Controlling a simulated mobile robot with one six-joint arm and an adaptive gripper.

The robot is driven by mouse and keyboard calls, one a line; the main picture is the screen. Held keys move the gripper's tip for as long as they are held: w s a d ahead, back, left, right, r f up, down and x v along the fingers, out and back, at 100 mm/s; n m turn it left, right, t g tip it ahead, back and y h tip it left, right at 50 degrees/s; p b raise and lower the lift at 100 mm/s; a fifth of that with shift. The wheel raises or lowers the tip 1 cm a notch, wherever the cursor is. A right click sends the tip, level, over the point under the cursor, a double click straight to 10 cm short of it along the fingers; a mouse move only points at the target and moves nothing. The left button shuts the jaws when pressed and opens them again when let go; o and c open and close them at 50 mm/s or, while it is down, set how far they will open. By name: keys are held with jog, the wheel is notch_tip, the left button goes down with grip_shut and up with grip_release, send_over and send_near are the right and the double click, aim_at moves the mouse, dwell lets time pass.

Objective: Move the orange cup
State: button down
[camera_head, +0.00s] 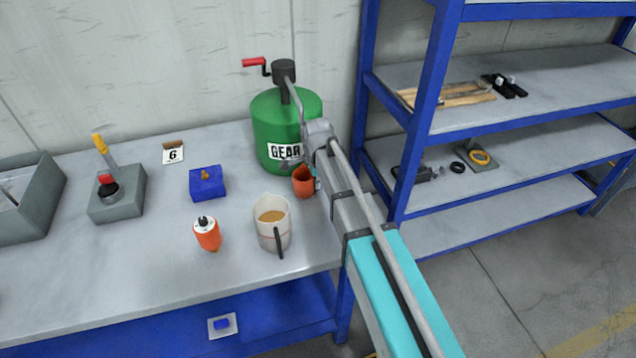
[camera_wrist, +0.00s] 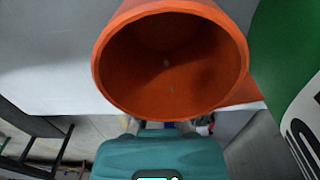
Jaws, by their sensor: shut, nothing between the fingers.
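The orange cup (camera_head: 303,186) stands on the grey workbench (camera_head: 150,270), just in front of the green drum and near the bench's right end. In the wrist view the orange cup (camera_wrist: 170,62) is large and close, its round mouth facing the camera; no contents show inside. My gripper (camera_head: 316,174) is at the cup's right side, mostly hidden by my arm in the head view. It is shut with nothing held. In the wrist view the teal gripper (camera_wrist: 160,150) is below the cup's rim; I cannot tell whether it touches the cup.
A green drum (camera_head: 268,112) labelled GEAR with a crank stands behind the cup. A beige measuring jug (camera_head: 268,236) is close at front left, with an orange-and-white bottle (camera_head: 207,234) and a blue block (camera_head: 208,183) beyond. A blue-framed shelf (camera_head: 400,215) is at right.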

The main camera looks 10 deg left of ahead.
jog(key=shift+d, duration=0.1)
jog(key=shift+w+d, duration=0.35)
jog(key=shift+d, duration=0.35)
jog(key=shift+w+d, duration=0.2)
jog(key=shift+d, duration=0.3)
jog(key=shift+w+d, duration=0.2)
jog(key=shift+d, duration=0.25)
jog(key=shift+w+d+r+p, duration=0.1)
jog(key=shift+r+p, duration=0.7)
notch_tip(320, 180, up, 8)
jog(key=p, duration=0.8)
jog(key=shift+r, duration=0.2)
